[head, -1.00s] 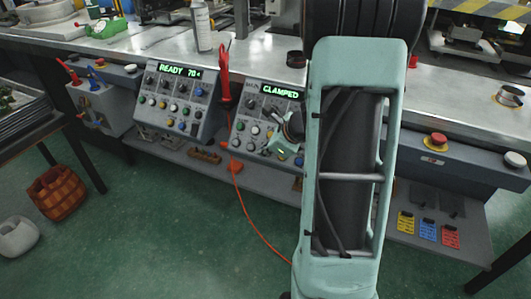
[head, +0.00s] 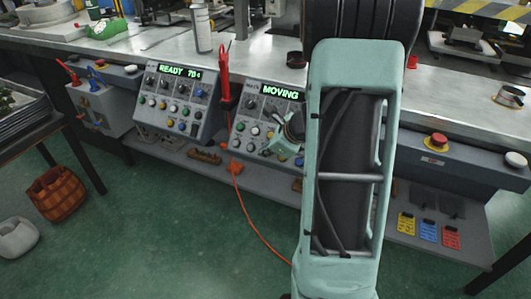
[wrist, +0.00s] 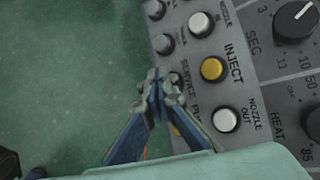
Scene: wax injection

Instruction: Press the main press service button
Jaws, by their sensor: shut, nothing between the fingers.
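The main press panel (head: 246,118) shows in the head view, a sloped grey box with a green display (head: 281,92) reading MOVING. My gripper (head: 272,149) is at its lower right face and hides part of it. In the wrist view my gripper (wrist: 158,86) is shut and empty, its fingertips over the panel's edge beside the label SERVICE (wrist: 186,76). A yellowish button (wrist: 175,130) below that label is mostly hidden behind the right finger. I cannot tell whether the fingertips touch the panel.
Nearby in the wrist view are a yellow INJECT button (wrist: 212,69), a white NOZZLE OUT button (wrist: 226,119) and a black knob (wrist: 295,18). A second panel (head: 178,104) reading READY stands left. A red tool (head: 223,75) with an orange cable hangs between the panels.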

